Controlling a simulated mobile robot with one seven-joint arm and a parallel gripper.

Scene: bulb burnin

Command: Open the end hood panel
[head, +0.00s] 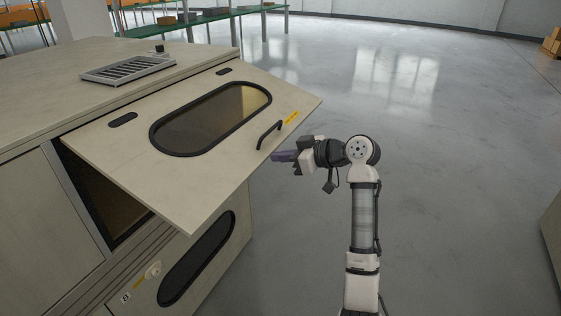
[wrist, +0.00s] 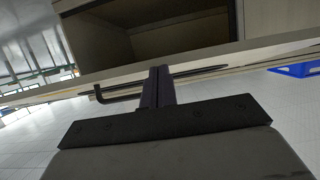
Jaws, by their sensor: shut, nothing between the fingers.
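The end hood panel (head: 215,175) is a beige flap with a dark oval window (head: 210,118). It stands swung up and outward from the cabinet's end, well clear of the opening (head: 110,200) below it. Its black bar handle (head: 269,134) is near the free outer edge. My gripper (head: 276,156) is shut and empty, close to that edge and just beside the handle. In the wrist view my shut fingers (wrist: 158,87) overlap the panel edge (wrist: 205,58) and part of the handle (wrist: 115,95). I cannot tell whether they touch.
The beige cabinet (head: 60,80) has a vent grille (head: 130,68) on top and a lower oval window (head: 197,258) on its end. Green-topped tables (head: 200,18) stand at the back. A blue crate (wrist: 296,69) shows in the wrist view. The floor to the right is open.

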